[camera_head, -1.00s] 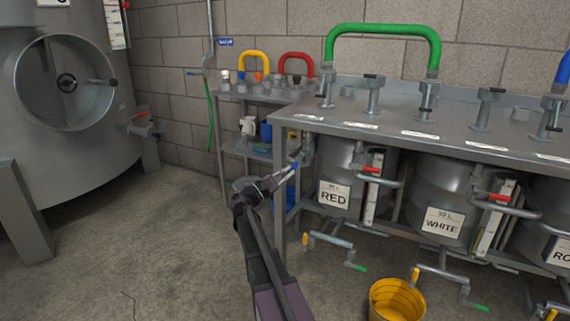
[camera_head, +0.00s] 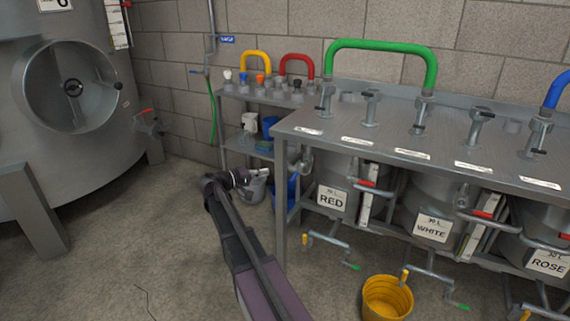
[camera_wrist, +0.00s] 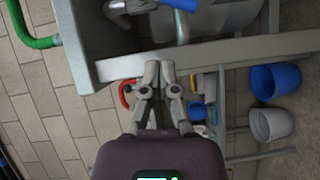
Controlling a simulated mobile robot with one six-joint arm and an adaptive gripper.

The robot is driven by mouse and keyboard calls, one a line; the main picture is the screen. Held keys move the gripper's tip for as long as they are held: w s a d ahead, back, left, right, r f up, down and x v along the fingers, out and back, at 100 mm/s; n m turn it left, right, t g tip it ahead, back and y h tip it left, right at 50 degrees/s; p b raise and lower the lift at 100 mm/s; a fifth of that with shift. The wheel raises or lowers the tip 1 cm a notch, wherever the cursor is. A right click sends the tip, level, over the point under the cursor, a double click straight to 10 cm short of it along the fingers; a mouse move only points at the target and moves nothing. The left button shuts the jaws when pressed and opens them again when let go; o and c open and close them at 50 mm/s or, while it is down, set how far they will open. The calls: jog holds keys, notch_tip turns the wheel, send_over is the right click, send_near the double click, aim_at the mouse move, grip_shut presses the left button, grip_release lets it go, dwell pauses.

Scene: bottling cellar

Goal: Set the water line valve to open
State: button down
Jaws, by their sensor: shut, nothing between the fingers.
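A grey pipe (camera_head: 209,45) runs down the wall behind the low shelf, beside a small blue sign (camera_head: 227,39) whose lettering is too small to read surely. It looks like the water line. A small blue handle (camera_head: 196,72) sticks out left from it, roughly level and across the upright pipe, with a green hose (camera_head: 212,110) hanging below. My gripper (camera_head: 262,172) is low in front of the shelf, left of the bench corner and well apart from the handle. Its fingers are together and empty in the wrist view (camera_wrist: 158,68).
The steel bench (camera_head: 380,135) with clamps and a green hose stands right, tanks under it. The low shelf (camera_head: 235,98) holds small fittings and hoses. A large tank (camera_head: 70,140) is left. A yellow bucket (camera_head: 387,300) is on the floor. Floor between tank and bench is open.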

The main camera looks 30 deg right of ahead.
jog(key=a+m+p, duration=0.1)
jog(key=a+r+m+y+p, duration=0.1)
jog(key=w+a+m+y+p, duration=0.1)
jog(key=a, duration=0.1)
jog(key=shift+w+r, duration=0.1)
jog(key=shift+r, duration=0.2)
jog(key=shift+d, duration=0.1)
jog(key=b, duration=0.2)
send_near(298, 171)
jog(key=w+d+f, duration=0.2)
jog(key=w+d, duration=0.2)
jog(key=w, duration=0.1)
jog(key=shift+d+f, duration=0.3)
jog(key=shift+f, duration=0.1)
jog(key=shift+s+d+f+b, duration=0.2)
jog(key=shift+s+b, duration=0.1)
jog(key=shift+s, duration=0.15)
jog(key=shift+s+d+f+b, duration=0.25)
jog(key=shift+s+b, duration=0.05)
jog(key=shift+s, duration=0.15)
jog(key=shift+s+d+f, duration=0.3)
jog(key=shift+s+d, duration=0.2)
